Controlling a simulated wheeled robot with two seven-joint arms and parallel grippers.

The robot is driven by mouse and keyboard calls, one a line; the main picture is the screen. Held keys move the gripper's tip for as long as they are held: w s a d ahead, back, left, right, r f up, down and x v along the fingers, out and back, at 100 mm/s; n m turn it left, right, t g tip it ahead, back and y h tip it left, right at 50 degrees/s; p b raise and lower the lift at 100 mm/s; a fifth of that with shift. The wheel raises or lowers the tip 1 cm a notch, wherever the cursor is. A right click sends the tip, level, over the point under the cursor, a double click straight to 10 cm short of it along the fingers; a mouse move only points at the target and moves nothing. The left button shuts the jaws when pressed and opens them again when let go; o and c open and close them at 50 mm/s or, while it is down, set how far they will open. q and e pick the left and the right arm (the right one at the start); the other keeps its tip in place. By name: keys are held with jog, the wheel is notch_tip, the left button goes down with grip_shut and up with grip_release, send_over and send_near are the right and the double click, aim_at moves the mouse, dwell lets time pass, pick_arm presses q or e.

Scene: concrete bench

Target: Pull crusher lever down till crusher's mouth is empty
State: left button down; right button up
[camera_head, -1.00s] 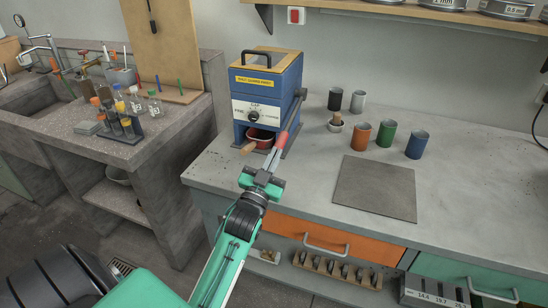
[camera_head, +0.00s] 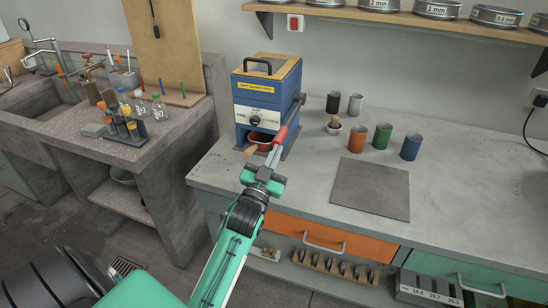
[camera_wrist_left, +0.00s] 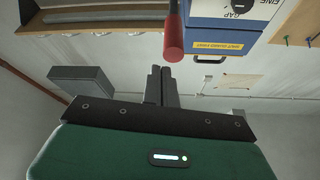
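The crusher (camera_head: 256,112) is a blue box with a tan top, a black carry handle and a gap dial. Its lever (camera_head: 292,118) runs from a hub on the right side, slanting down and forward to a red grip (camera_head: 281,134). The red grip also shows in the left wrist view (camera_wrist_left: 173,36). My left gripper (camera_head: 273,152) is at the lower end of the grip. In the left wrist view its fingers (camera_wrist_left: 160,72) are together, with the grip's end just beyond their tips and nothing seen between them. The mouth's inside is hidden. My right gripper is out of view.
A red pan (camera_head: 262,137) with a wooden handle (camera_head: 249,150) sits in the crusher's lower opening, close to the lever. Coloured cups (camera_head: 382,136) and a grey mat (camera_head: 370,188) are on the bench to the right. The bench's front right is clear.

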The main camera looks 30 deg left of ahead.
pick_arm(q)
jog(key=s+d+f+b, duration=0.1)
jog(key=s+f+b, duration=0.1)
jog(key=s+f, duration=0.4)
jog(key=shift+s+f, duration=0.3)
jog(key=shift+s, duration=0.35)
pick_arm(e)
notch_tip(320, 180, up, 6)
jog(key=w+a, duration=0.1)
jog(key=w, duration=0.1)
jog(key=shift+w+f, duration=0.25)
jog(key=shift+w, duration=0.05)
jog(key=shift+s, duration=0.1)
